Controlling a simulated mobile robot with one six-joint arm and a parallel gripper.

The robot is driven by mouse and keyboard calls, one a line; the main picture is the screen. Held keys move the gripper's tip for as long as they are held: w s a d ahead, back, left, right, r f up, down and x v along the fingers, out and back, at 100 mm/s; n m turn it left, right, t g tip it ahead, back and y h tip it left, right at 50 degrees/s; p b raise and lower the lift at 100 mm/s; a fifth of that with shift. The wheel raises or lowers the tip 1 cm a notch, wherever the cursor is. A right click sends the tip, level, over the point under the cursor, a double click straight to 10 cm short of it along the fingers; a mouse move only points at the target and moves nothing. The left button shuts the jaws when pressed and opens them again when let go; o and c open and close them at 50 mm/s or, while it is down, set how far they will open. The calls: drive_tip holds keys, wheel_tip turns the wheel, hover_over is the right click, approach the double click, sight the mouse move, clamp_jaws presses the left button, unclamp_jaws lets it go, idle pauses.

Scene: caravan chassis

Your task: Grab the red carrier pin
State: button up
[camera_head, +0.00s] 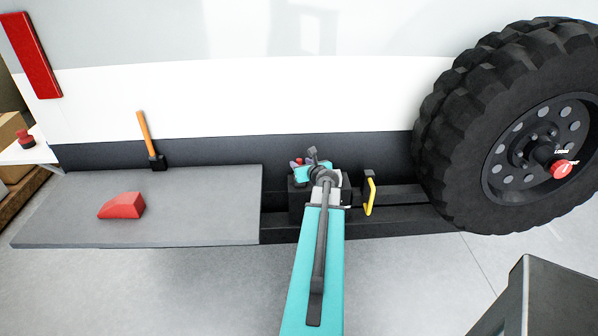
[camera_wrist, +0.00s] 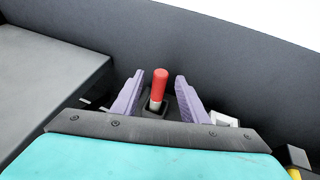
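The red carrier pin (camera_wrist: 160,86) stands upright in a dark socket in the middle of the wrist view, with a pale lower part below its red top. My gripper (camera_wrist: 159,80) is open, with one purple finger on each side of the pin. Gaps show between both fingers and the pin, so it is not clamped. In the head view my gripper (camera_head: 297,164) is over the dark block beside the grey platform, and a small bit of red shows there. My arm hides most of that spot.
A yellow handle (camera_head: 370,194) is just right of my gripper. A large tyre (camera_head: 450,130) stands farther right. The white caravan wall (camera_head: 250,100) rises behind.

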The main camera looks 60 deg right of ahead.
sight(300, 163)
drive_tip(key=shift+p+x, duration=0.35)
drive_tip(key=shift+x, duration=1.2)
clamp_jaws()
